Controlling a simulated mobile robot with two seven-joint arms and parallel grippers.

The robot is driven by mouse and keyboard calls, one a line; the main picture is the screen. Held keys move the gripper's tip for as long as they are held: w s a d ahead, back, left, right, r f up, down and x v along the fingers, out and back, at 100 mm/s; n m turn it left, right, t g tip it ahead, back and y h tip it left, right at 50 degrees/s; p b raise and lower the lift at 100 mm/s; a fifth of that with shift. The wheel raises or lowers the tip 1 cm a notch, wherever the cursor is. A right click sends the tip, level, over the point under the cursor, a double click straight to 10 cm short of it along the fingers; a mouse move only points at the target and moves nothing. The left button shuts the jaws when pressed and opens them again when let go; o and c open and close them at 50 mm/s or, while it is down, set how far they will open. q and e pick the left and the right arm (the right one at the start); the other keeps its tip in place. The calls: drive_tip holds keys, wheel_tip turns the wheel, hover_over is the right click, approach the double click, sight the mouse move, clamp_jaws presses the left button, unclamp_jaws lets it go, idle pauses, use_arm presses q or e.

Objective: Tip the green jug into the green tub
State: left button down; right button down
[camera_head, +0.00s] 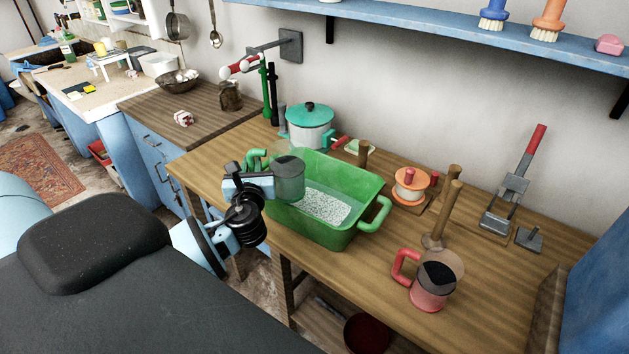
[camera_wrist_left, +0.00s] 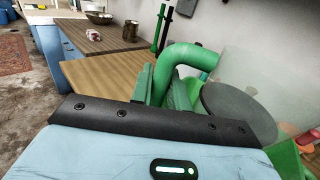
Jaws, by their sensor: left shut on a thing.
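The green jug (camera_head: 290,182) has a see-through body with a dark fill and a green handle. It looks about upright, over the left end of the green tub (camera_head: 345,238). My left gripper (camera_head: 262,184) is shut on its handle, which shows curved and green in the left wrist view (camera_wrist_left: 196,56). The dark fill (camera_wrist_left: 237,112) also shows there, beside the gripper. The tub stands on the wooden table with a pale speckled patch on its floor. Whether the jug touches the tub is hard to tell. My right gripper is out of view.
A red-handled jug (camera_head: 430,290) with dark contents stands front right on the table (camera_head: 350,285). A lidded teal-and-white pot (camera_head: 308,130) stands behind the tub. An orange-and-white item (camera_head: 410,186) and a wooden-handled tool (camera_head: 442,215) are right of it. A blue shelf (camera_head: 440,30) hangs above.

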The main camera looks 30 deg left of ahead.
sight(250, 153)
use_arm(q)
drive_tip(key=shift+r, duration=0.25)
drive_tip(key=shift+a+r+m, duration=0.1)
drive_tip(key=shift+r+m, duration=0.9)
drive_tip(key=shift+r, duration=0.1)
drive_tip(key=shift+r+m, duration=0.55)
drive_tip(key=shift+m, duration=0.15)
drive_tip(key=shift+r+m+t, duration=0.25)
drive_tip(key=shift+m+t, duration=0.05)
drive_tip(key=shift+m, duration=0.1)
drive_tip(key=shift+w+d+r+m+t, duration=0.15)
drive_tip(key=shift+d+r+m, duration=0.15)
drive_tip(key=shift+m, duration=0.25)
drive_tip(key=shift+w+d+r+m+t, duration=0.1)
drive_tip(key=shift+d+r+m+t, duration=0.05)
drive_tip(key=shift+r+m, duration=0.35)
drive_tip(key=shift+f, duration=0.1)
